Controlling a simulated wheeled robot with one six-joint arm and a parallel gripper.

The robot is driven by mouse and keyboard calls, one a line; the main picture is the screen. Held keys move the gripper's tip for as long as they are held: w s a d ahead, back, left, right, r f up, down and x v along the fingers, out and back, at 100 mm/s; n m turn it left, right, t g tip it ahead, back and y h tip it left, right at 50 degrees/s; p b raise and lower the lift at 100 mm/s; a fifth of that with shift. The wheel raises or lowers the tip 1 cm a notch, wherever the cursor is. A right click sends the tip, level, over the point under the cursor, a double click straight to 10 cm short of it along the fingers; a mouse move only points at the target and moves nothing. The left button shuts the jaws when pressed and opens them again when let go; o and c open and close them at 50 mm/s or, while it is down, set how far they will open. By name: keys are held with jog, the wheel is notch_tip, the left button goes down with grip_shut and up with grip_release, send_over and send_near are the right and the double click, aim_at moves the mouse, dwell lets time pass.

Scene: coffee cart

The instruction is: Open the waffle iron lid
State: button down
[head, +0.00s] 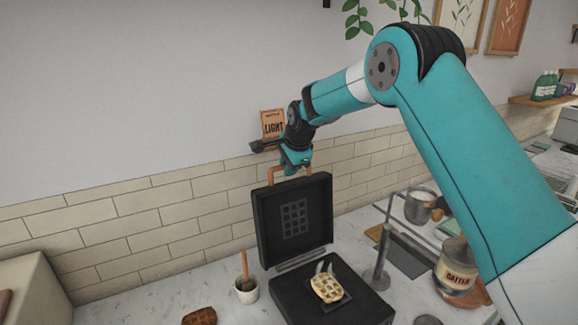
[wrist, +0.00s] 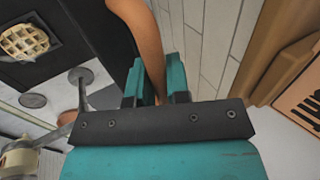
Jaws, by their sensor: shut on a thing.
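The waffle iron (head: 345,302) stands on the counter with its black lid (head: 268,228) raised to about upright, its grid side facing me. A round golden waffle (head: 326,288) lies on the lower plate, and it also shows in the wrist view (wrist: 24,42). My gripper (head: 294,164) is at the top edge of the lid, shut on the orange-brown handle (head: 276,174). In the wrist view my gripper (wrist: 157,85) has its teal fingers on both sides of the handle (wrist: 141,30). The handle's gripped part is partly hidden by the fingers.
A tiled wall (head: 130,232) stands close behind the lid, with a "LIGHT" sign (head: 272,122) above. A white cup with a brush (head: 247,290) is left of the iron. A metal stand (head: 382,262), a metal pitcher (head: 419,207) and a batter jar (head: 455,273) are on the right.

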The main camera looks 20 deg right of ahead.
jog(key=shift+d, duration=0.15)
jog(key=c, duration=1.1)
grip_release()
jog(key=b+v, duration=0.5)
jog(key=v, duration=1.2)
jog(key=shift+r+b, duration=0.2)
jog(key=shift+b, duration=0.1)
jog(key=shift+s, duration=0.1)
